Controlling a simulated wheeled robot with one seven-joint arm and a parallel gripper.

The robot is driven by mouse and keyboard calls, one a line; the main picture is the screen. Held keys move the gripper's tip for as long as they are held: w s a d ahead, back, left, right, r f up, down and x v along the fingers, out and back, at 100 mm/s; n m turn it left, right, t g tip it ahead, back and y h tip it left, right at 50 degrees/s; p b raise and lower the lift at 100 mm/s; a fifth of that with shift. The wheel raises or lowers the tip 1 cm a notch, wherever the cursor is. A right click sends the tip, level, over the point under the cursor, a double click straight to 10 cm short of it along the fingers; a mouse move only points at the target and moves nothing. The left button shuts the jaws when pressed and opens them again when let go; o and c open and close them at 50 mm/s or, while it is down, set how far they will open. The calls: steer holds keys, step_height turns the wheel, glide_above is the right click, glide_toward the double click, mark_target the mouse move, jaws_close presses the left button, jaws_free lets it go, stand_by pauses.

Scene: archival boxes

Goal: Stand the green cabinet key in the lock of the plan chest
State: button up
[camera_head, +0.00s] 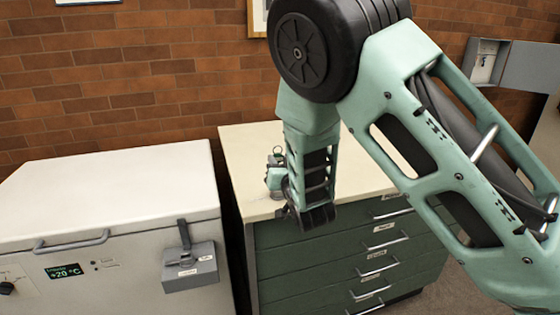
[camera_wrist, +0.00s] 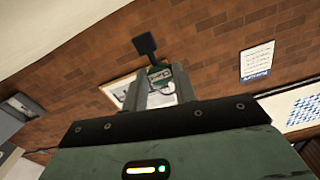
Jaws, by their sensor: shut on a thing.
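A dark, flat, square-ended part (camera_wrist: 145,44) on a thin stem sticks out past the fingertips. The plan chest (camera_head: 345,258) stands at the centre right in the head view, with a cream top and green drawers. My forearm and wrist hang over its front left area. The key is too small and covered to make out there. I cannot pick out the lock in either view.
A white chest freezer (camera_head: 110,195) with a handle and a grey box (camera_head: 190,268) on its front stands left of the plan chest, across a narrow gap. A grey wall cabinet (camera_head: 487,62) hangs open at the upper right. Much of the chest's cream top (camera_head: 245,150) is bare.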

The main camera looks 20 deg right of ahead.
steer(key=b, duration=0.4)
glide_above(280, 201)
steer(key=shift+w+d+f, duration=0.1)
steer(key=shift+f, duration=1.5)
steer(key=shift+w+f, duration=0.1)
steer(key=shift+f, duration=1.45)
steer(key=o, duration=1)
steer(key=shift+s, duration=0.1)
steer(key=shift+s+p, duration=4.2)
steer(key=shift+s, duration=4.4)
